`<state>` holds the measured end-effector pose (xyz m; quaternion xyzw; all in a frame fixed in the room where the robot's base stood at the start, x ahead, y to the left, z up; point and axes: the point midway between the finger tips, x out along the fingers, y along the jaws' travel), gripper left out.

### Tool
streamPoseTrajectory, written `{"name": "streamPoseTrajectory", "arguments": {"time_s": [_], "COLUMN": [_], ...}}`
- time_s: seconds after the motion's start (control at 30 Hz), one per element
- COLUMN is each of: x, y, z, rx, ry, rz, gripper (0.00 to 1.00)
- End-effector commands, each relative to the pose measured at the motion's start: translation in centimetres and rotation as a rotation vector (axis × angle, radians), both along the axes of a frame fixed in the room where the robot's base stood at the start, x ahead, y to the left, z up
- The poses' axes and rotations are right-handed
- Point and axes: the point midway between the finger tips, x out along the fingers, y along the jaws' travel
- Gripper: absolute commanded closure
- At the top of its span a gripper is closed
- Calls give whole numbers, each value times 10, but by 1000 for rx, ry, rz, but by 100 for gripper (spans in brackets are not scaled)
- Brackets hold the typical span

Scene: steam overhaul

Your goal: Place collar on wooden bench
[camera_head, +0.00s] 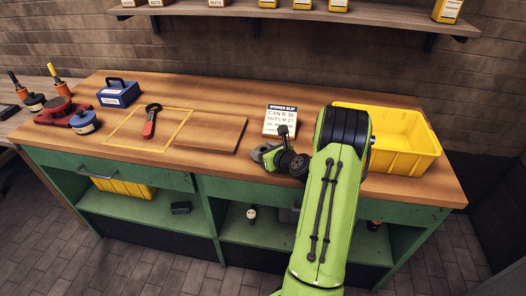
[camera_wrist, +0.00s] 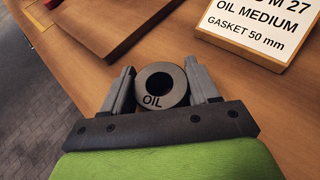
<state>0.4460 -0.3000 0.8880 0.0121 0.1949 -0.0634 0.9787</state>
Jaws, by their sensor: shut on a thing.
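The collar (camera_wrist: 162,73) is a dark grey ring with a hole through it and the word OIL on its face. In the wrist view it sits between the two fingers of my gripper (camera_wrist: 160,90), which is shut on it. In the head view my gripper (camera_head: 266,155) is low over the wooden bench (camera_head: 240,196), right of the brown board. Whether the collar touches the bench top I cannot tell. In the head view the collar is largely hidden by the gripper.
A yellow bin (camera_head: 410,162) stands right of my arm. A printed slip (camera_head: 281,120) stands behind my gripper. A wooden board (camera_head: 213,134), a red-handled tool (camera_head: 151,121) inside a yellow outline and a blue box (camera_head: 118,95) are to the left. The bench front edge is clear.

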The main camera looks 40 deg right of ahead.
Motion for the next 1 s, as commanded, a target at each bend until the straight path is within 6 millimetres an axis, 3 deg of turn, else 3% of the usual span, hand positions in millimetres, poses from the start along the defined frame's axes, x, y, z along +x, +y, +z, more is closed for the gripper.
{"name": "streamPoseTrajectory", "arguments": {"time_s": [0.03, 0.07, 0.2, 0.57, 1.0], "x": [0, 0, 0, -5, -100], "y": [0, 0, 0, 0, 12], "z": [-1, -2, -2, 3, 43], "rx": [1, 1, 1, 2, 2], "ry": [-2, 1, 0, 1, 1], "rz": [0, 0, 0, -3, -4], "gripper": [91, 37, 16, 15, 15]}}
